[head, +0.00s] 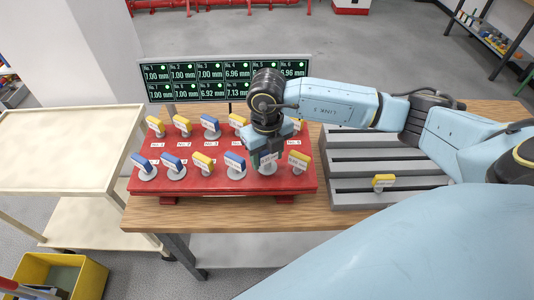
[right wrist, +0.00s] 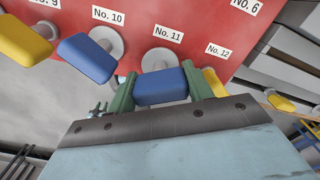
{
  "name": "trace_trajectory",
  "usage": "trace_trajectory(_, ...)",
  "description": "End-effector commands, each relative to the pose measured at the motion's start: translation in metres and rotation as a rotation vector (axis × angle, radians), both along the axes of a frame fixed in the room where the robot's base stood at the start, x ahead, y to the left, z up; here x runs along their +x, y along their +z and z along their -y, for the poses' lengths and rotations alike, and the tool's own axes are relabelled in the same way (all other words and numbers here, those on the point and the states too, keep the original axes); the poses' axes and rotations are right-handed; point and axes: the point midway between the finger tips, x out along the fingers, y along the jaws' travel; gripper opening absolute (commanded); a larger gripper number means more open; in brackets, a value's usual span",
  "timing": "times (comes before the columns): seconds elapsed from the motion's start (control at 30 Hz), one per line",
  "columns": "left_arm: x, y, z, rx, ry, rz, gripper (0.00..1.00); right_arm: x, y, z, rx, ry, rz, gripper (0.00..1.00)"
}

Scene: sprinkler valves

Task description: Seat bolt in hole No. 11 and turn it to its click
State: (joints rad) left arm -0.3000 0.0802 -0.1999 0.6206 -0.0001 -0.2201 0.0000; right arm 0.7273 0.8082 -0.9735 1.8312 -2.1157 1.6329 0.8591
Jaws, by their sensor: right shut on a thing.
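My right gripper (head: 267,155) is over the front row of the red block (head: 222,186), second place from the right. In the right wrist view its green fingers (right wrist: 162,90) are shut on the blue handle of a bolt (right wrist: 162,87). The bolt's round grey collar (right wrist: 160,60) lies directly behind the handle, below the label No. 11 (right wrist: 169,33). The handle lies roughly along the row. The bolt appears to be at hole No. 11, but its depth and the hole itself are hidden. My left gripper is not in view.
A blue-handled bolt (right wrist: 87,58) stands at No. 10 and a yellow one (head: 300,160) at No. 12, close on either side. A display (head: 190,80) stands behind, partly hidden by my arm. A grey slotted rack (head: 350,165) at right holds one yellow bolt (head: 384,180).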

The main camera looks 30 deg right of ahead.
Motion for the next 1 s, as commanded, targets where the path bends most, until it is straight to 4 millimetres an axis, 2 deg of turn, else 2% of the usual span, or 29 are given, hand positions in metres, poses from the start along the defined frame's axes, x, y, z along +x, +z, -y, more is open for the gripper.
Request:
trace_trajectory(0.4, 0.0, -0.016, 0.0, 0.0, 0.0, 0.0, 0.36, 0.0, -0.018, 0.0, 0.0, 0.0, 0.0, 0.27)
trace_trajectory(0.6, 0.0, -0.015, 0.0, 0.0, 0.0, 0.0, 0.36, 0.0, -0.019, 0.0, 0.0, -0.018, 0.0, 0.27)
trace_trajectory(0.67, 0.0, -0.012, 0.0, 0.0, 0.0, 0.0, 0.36, 0.0, -0.018, 0.0, 0.0, -0.067, -0.001, 0.27)
trace_trajectory(1.0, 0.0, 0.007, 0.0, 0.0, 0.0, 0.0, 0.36, -0.001, -0.018, 0.0, 0.001, -0.529, -0.002, 0.27)
